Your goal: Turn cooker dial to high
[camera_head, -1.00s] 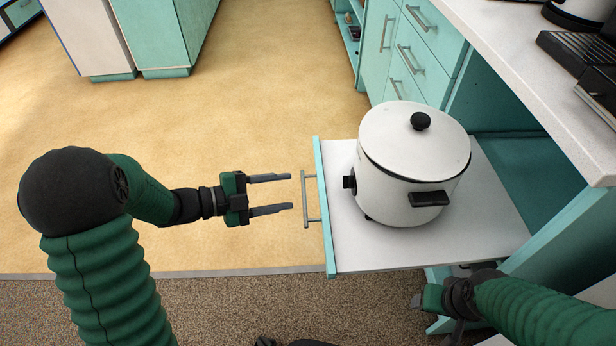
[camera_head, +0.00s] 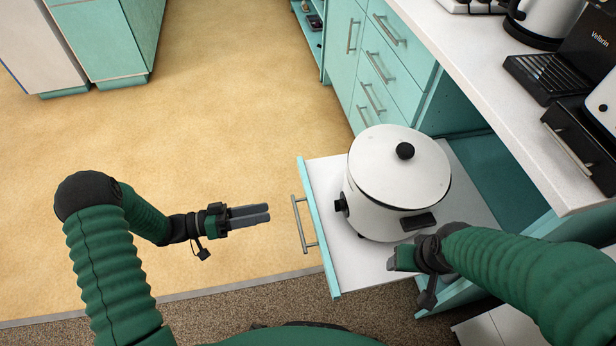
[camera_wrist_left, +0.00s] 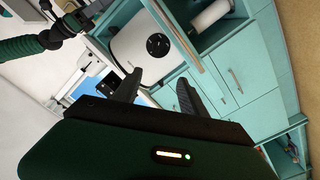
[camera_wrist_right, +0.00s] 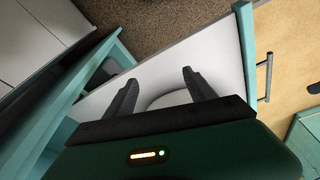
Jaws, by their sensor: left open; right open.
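The white cooker (camera_head: 375,218) stands on the pulled-out shelf, its lid on. Its black dial (camera_head: 340,206) is on the cooker's left side in the head view and faces the left wrist camera (camera_wrist_left: 157,44). My left gripper (camera_head: 269,213) is open and empty, left of the dial and apart from it. In the left wrist view the cooker shows beyond the open fingers (camera_wrist_left: 157,88). My right gripper (camera_head: 391,262) is open, low by the cooker's near side. In the right wrist view, a white curved surface, probably the cooker, shows between its fingers (camera_wrist_right: 160,84).
The pulled-out shelf (camera_head: 335,262) has a metal front handle (camera_head: 303,224) between my left gripper and the cooker. The white countertop (camera_head: 470,75) carries a kettle and a coffee machine (camera_head: 560,60). Open floor (camera_head: 210,110) lies to the left.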

